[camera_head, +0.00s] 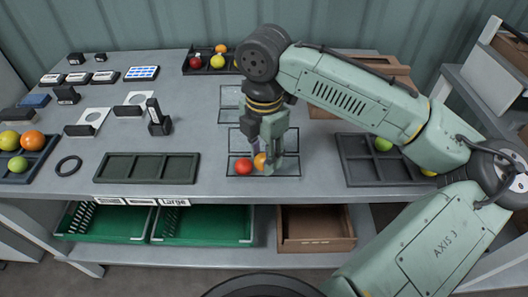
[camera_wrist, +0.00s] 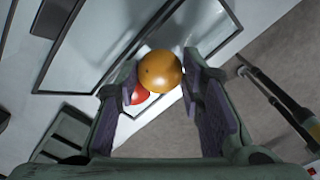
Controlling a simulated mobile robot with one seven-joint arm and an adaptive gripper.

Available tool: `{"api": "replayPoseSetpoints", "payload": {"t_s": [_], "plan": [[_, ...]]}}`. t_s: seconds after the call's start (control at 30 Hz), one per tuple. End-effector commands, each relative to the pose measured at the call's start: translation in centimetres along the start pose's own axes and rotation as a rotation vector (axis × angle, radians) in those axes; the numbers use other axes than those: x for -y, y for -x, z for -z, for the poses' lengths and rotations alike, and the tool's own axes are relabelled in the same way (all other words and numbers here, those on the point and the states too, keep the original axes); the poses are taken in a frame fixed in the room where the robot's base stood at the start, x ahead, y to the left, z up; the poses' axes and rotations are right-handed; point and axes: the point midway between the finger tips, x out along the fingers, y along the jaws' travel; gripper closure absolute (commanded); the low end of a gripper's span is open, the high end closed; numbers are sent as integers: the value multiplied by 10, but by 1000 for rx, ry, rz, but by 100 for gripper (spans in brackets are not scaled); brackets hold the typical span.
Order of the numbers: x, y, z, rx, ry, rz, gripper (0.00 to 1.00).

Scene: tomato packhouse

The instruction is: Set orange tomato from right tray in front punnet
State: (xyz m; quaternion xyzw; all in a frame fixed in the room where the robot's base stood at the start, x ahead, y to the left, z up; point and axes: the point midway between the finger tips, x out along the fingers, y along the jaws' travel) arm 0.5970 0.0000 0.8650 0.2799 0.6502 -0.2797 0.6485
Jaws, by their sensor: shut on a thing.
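My gripper (camera_head: 268,160) is shut on the orange tomato (camera_head: 260,161), low at the front punnet (camera_head: 236,177). The wrist view shows the orange tomato (camera_wrist: 160,70) between the two finger pads. The punnet is clear with a dark rim. A red tomato (camera_head: 243,167) sits in its left part, just left of the orange one; in the wrist view the red tomato (camera_wrist: 139,97) is partly hidden behind the left finger. I cannot tell whether the orange tomato touches the punnet floor. The dark right tray (camera_head: 348,172) holds a green tomato (camera_head: 383,144) and, partly behind my arm, a yellow one (camera_head: 428,172).
Two more clear punnets (camera_head: 231,104) lie behind the front one. An empty dark tray (camera_head: 147,168) is to the left. A left tray (camera_head: 40,160) and a back tray (camera_head: 190,72) hold tomatoes. Green crates (camera_head: 205,240) and a brown box (camera_head: 316,243) are on the lower shelf.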

Motion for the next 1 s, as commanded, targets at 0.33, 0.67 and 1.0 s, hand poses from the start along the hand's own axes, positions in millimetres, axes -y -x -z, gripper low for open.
{"api": "replayPoseSetpoints", "payload": {"t_s": [0.33, 0.67, 1.0], "plan": [[0, -5, 0, 0, 0, 1, 78], [0, -4, 0, 0, 0, 0, 58], [0, -4, 0, 0, 0, 0, 42]]}}
